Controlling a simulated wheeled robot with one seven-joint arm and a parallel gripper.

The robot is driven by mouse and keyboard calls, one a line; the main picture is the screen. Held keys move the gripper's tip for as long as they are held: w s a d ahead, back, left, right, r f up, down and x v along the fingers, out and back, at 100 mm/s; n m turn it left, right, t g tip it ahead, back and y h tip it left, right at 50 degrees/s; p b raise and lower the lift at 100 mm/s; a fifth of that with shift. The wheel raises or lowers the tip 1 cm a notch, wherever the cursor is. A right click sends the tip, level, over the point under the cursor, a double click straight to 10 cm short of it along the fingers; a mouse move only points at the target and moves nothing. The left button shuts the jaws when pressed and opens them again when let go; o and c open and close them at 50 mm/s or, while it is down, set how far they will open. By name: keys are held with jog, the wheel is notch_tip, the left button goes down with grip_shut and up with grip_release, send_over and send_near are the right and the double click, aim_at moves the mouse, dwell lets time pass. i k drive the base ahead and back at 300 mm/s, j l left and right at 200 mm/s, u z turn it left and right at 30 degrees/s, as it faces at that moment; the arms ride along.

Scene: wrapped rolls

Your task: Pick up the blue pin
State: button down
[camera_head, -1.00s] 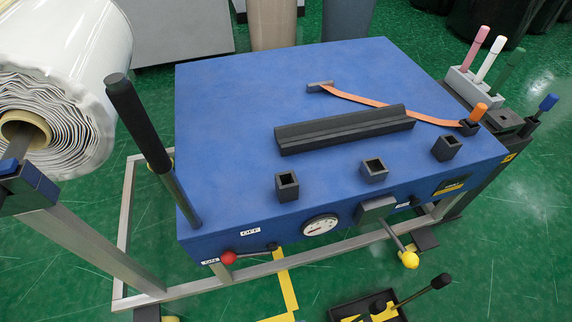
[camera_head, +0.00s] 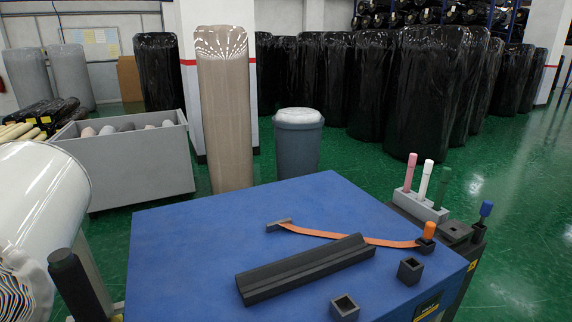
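The blue pin (camera_head: 486,209) stands upright at the far right, beyond the right edge of the blue table (camera_head: 190,235). Its blue head sits on a dark shaft in a dark holder (camera_head: 478,230). Pink (camera_head: 410,172), white (camera_head: 425,181) and green (camera_head: 441,190) pins stand in a grey block (camera_head: 420,207) behind. My gripper is not in view.
A black grooved bar (camera_head: 305,270) and open black square sockets (camera_head: 410,270) are on the table. A large white roll (camera_head: 45,205) and a black upright handle (camera_head: 75,280) are at the left. A grey bin (camera_head: 298,140) and tall wrapped rolls stand behind. Green floor is clear at the right.

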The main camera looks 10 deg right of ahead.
aim_at(485, 209)
jog(key=k+l, duration=0.1)
jog(key=l, duration=0.3)
jog(key=l+z, duration=0.1)
jog(key=l, duration=0.25)
jog(key=k+l, duration=0.15)
jog(key=l, duration=0.25)
jog(key=i+l+z, duration=0.1)
jog(key=l, duration=0.25)
jog(key=i+l, duration=0.1)
jog(key=l, duration=0.25)
jog(key=i+l+z, duration=0.15)
jog(key=l, duration=0.2)
jog(key=i+l, duration=0.1)
jog(key=l, duration=0.2)
jog(key=i+l+z, duration=0.15)
jog(key=i, duration=0.6)
jog(key=i+z, duration=0.1)
jog(key=i, duration=0.6)
